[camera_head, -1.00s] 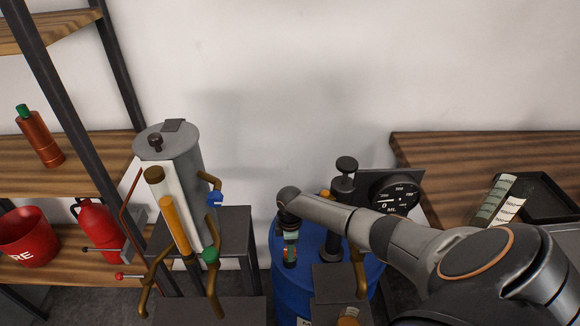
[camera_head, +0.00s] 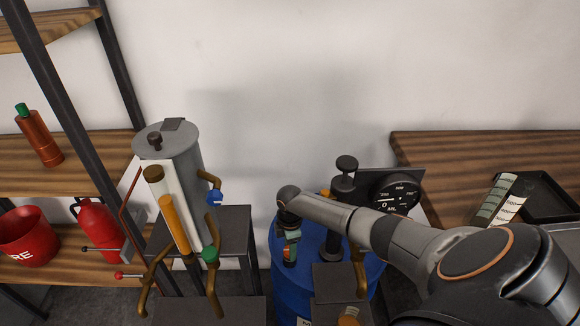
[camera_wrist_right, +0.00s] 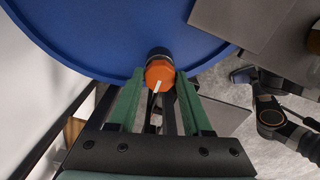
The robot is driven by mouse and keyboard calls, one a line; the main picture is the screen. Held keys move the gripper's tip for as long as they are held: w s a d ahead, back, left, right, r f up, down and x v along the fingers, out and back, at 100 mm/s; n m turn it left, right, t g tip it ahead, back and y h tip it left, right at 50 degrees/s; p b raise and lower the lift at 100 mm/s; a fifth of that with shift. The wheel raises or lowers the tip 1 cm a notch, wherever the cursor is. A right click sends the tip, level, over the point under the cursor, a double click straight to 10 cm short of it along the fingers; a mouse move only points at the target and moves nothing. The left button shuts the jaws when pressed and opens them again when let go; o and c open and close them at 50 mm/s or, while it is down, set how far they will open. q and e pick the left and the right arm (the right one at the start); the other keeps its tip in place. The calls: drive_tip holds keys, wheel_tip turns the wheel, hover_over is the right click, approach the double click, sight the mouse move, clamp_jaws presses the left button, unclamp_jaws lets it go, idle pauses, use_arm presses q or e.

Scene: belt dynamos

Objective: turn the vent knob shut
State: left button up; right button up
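The vent knob (camera_wrist_right: 160,75) is orange with a white line and sits on a dark collar at the rim of the blue drum (camera_wrist_right: 120,30). In the right wrist view, the green fingers of my right gripper (camera_wrist_right: 160,86) stand apart, one on each side of the knob, with small gaps showing. In the head view, my right gripper (camera_head: 290,243) points down over the front left of the drum (camera_head: 285,290); its fingertips are hard to make out there. My left gripper does not show.
A pressure dial (camera_head: 396,192) and a black-capped post (camera_head: 346,168) rise behind my right forearm. A grey cylinder apparatus (camera_head: 190,150) with brass pipes stands left of the drum. A wooden shelf (camera_head: 85,150) is at far left, a wooden bench (camera_head: 470,155) at right.

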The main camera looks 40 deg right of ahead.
drive_tip(key=o, duration=0.4)
wheel_tip(320, 180, up, 13)
drive_tip(key=shift+f+p, duration=0.2)
drive_tip(key=shift+p, duration=0.85)
drive_tip(key=shift+a, duration=0.1)
drive_tip(key=s+a+f+m+t+y, duration=0.1)
drive_tip(key=s+a+f, duration=0.1)
drive_tip(key=s+a, duration=0.5)
drive_tip(key=s+a+f+m+t, duration=0.15)
drive_tip(key=s+a, duration=0.35)
drive_tip(key=a, duration=0.5)
drive_tip(key=s+r+m+t, duration=0.1)
drive_tip(key=s+r+m, duration=0.6)
drive_tip(key=s+m, duration=0.15)
drive_tip(key=w+a+f+t, duration=0.1)
drive_tip(key=f+t, duration=0.1)
drive_tip(key=f, duration=0.1)
drive_tip(key=w+a+f+t+y, duration=0.1)
drive_tip(key=f+t, duration=0.1)
drive_tip(key=f, duration=0.2)
drive_tip(key=w+a+f+t, duration=0.1)
drive_tip(key=a+f+t, duration=0.1)
drive_tip(key=f, duration=0.2)
drive_tip(key=shift+w+f, duration=0.2)
